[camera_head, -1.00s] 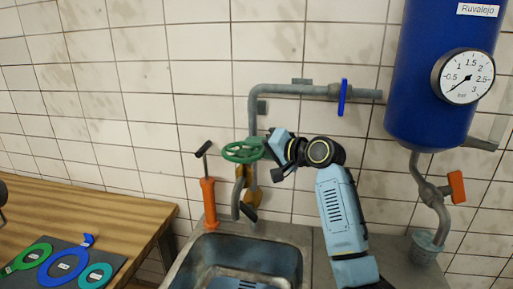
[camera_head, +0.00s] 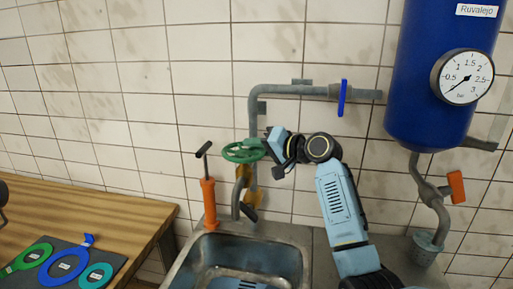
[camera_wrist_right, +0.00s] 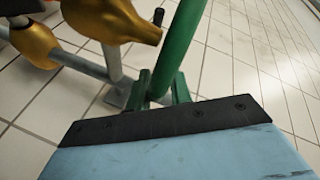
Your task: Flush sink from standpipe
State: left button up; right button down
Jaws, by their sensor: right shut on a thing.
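A green handwheel (camera_head: 243,151) sits on the standpipe (camera_head: 239,195) above the back of the sink (camera_head: 250,253). My right gripper (camera_head: 267,146) is at the right side of the wheel's rim. In the right wrist view the green rim (camera_wrist_right: 182,45) runs between the green-looking fingertips (camera_wrist_right: 160,88), which are shut on it. Brass valve parts (camera_wrist_right: 110,18) show beside it. In the head view they are partly hidden behind the pipe and wheel. A pale curved line shows low in the basin; I cannot tell whether it is water.
An orange hand pump (camera_head: 209,200) stands left of the standpipe. A blue lever (camera_head: 343,98) is on the wall pipe. A blue tank (camera_head: 440,75) with a gauge (camera_head: 462,77) and an orange-handled valve (camera_head: 456,187) is at right. A wooden table (camera_head: 90,212) holds coloured rings.

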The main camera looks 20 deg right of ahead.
jog(key=shift+w+f+n+g+y, duration=0.25)
jog(key=shift+f+n+g+y, duration=0.1)
jog(key=shift+n+g+y, duration=0.4)
jog(key=shift+a, duration=0.1)
jog(key=c, duration=1.4)
grip_release()
jog(key=shift+w, duration=0.1)
jog(key=shift+r, duration=0.1)
jog(key=b+v, duration=0.1)
jog(key=v, duration=1.2)
jog(key=shift+s, duration=0.2)
jog(key=shift+o, duration=0.2)
jog(key=shift+f, duration=0.2)
